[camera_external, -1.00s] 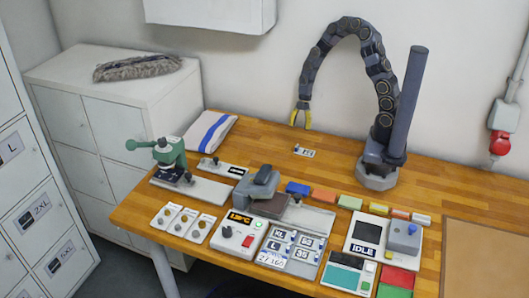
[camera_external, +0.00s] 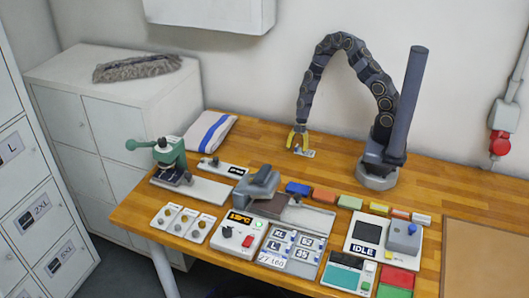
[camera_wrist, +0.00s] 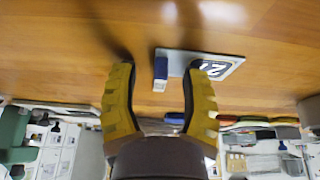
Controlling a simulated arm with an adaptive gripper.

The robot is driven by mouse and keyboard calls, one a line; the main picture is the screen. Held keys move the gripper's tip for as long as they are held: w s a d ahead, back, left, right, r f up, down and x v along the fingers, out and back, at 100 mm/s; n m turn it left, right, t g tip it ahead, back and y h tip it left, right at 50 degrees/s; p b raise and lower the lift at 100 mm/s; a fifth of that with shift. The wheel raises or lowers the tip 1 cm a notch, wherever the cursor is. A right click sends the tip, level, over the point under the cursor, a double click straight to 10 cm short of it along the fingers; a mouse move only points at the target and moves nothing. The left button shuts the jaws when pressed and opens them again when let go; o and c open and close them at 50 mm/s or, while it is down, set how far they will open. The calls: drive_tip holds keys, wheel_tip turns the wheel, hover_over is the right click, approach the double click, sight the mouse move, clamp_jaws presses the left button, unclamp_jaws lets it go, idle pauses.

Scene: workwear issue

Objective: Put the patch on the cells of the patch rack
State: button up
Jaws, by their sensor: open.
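The patch (camera_external: 309,154) is a small pale plate with dark print, lying on the table below my gripper (camera_external: 298,147). In the wrist view, the patch (camera_wrist: 228,65) shows its dark printed face beside the right finger. My gripper (camera_wrist: 160,66) has yellow fingers, apart with a gap on each side of this block; I cannot tell if either touches. The patch rack (camera_external: 291,251) is a grey board with printed labels at the table's front; I cannot tell which cells are free.
A row of coloured blocks (camera_external: 323,196) lies to the right. A green press (camera_external: 170,158) stands left. The wood around the patch is clear.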

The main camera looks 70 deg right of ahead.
sight(297, 145)
clamp_jaws()
drive_tip(key=shift+r, duration=0.15)
wheel_tip(297, 145, up, 10)
drive_tip(key=shift+f, duration=0.1)
drive_tip(key=w+a+r+m+t+h, duration=0.2)
drive_tip(key=w+r+m, duration=0.2)
drive_tip(key=r+m, duration=0.5)
drive_tip(key=w+a+r+m+t+h, duration=0.1)
drive_tip(key=w+r+m, duration=0.3)
drive_tip(key=r+m, duration=0.5)
drive_tip(key=shift+w+a+r+t+h, duration=0.2)
drive_tip(key=shift+a+r+t+h, duration=0.15)
drive_tip(key=shift+t+h, duration=0.35)
